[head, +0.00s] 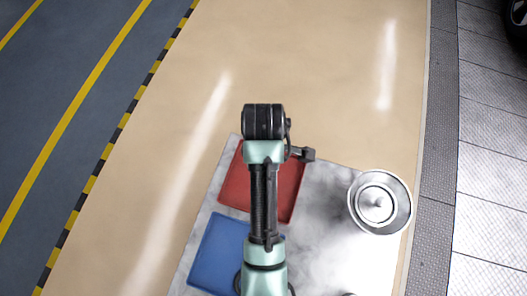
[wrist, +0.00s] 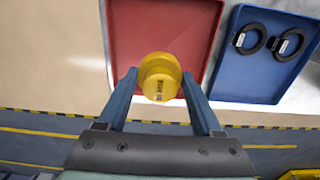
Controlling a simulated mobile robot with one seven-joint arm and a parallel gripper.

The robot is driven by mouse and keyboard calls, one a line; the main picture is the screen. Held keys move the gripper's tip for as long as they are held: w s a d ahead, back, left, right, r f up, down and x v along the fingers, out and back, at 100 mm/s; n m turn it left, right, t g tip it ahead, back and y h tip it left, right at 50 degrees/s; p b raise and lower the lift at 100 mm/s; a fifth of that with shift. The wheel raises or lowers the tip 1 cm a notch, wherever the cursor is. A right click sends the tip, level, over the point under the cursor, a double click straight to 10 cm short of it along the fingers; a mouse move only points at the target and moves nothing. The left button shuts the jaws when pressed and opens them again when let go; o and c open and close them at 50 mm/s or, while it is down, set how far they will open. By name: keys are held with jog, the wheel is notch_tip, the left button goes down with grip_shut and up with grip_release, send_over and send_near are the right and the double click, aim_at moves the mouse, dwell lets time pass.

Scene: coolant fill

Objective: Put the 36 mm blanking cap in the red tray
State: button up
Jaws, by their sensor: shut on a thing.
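My gripper (wrist: 160,80) is shut on a yellow round cap (wrist: 160,70) in the wrist view, its two blue fingers on either side. The cap bears a small dark marking too small to read. The red tray (wrist: 125,35) lies beyond and below the cap in that view; the part of it in view is empty. In the head view the red tray (head: 286,200) is partly hidden under my arm, and my gripper and the cap are hidden there.
A blue tray (wrist: 235,80) beside the red one holds two black rings (wrist: 250,38) with white labels; it also shows in the head view (head: 212,245). A shiny metal round vessel (head: 400,205) stands to the right on the grey marbled surface (head: 325,215).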

notch_tip(320, 180, down, 9)
jog(key=shift+r, duration=0.1)
dwell(0.3)
jog(key=shift+f, duration=0.2)
jog(key=o, duration=1.3)
jog(key=shift+o, duration=0.2)
jog(key=shift+r, duration=0.1)
